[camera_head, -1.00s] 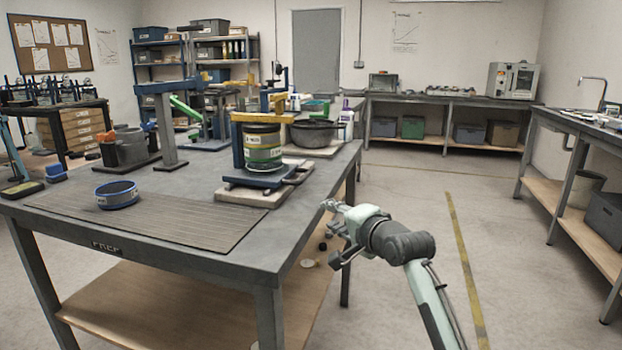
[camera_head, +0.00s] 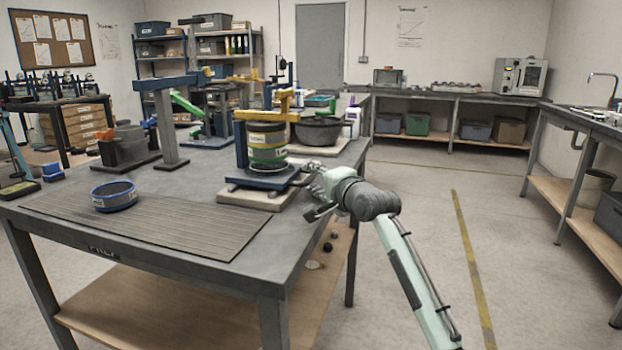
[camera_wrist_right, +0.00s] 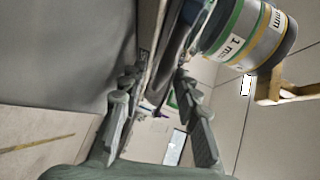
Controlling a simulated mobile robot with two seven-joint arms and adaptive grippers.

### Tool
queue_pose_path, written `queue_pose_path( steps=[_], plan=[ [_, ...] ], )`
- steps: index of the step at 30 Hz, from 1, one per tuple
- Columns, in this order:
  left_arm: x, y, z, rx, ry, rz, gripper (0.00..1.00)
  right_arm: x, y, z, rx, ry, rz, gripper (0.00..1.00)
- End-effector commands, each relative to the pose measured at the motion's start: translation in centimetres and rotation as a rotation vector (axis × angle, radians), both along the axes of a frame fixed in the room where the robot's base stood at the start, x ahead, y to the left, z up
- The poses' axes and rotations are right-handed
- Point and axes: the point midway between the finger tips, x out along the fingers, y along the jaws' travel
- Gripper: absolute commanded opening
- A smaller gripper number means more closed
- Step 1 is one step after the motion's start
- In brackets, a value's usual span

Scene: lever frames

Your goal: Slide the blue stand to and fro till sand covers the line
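The blue stand (camera_head: 268,178) sits on a pale slab at the right side of the dark table, with a blue upright at its back. It carries a sieve stack (camera_head: 267,148) with green and yellow bands, under a yellow top bar (camera_head: 268,114). The stack also shows in the right wrist view (camera_wrist_right: 248,35). A dark handle sticks out of the stand's right side. My right gripper (camera_head: 310,178) is at this handle. In the right wrist view its fingers (camera_wrist_right: 157,95) are apart, with a dark bar between them; contact is unclear. No sand or line is discernible. My left gripper is not in view.
A blue-rimmed sieve (camera_head: 114,196) stands on a ribbed mat (camera_head: 190,232) at the front left. A black pan (camera_head: 318,131) stands behind the stand. The floor right of the table is clear.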

Motion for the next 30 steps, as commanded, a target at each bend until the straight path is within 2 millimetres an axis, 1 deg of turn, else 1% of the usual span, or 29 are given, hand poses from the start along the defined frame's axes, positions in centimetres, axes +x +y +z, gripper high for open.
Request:
queue_pose_path(
  steps=[1, 4, 12, 18, 20, 30],
  plan=[
    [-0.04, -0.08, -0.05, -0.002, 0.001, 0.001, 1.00, 0.45, 0.20, -0.08, 0.000, 0.001, 0.000, 0.32],
    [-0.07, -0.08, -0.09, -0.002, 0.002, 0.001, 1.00, 0.93, 0.42, -0.14, -0.001, -0.001, -0.001, 0.32],
    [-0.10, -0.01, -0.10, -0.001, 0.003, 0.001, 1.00, 1.03, 0.50, -0.17, -0.001, -0.001, -0.001, 0.32],
    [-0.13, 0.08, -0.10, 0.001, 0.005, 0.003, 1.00, 1.02, 0.50, -0.18, -0.001, -0.001, -0.001, 0.07],
    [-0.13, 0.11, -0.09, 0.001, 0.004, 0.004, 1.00, 1.02, 0.49, -0.19, 0.000, 0.000, -0.001, 0.00],
    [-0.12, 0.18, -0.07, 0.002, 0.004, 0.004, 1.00, 1.01, 0.48, -0.21, 0.000, 0.001, 0.000, 0.00]
  ],
)
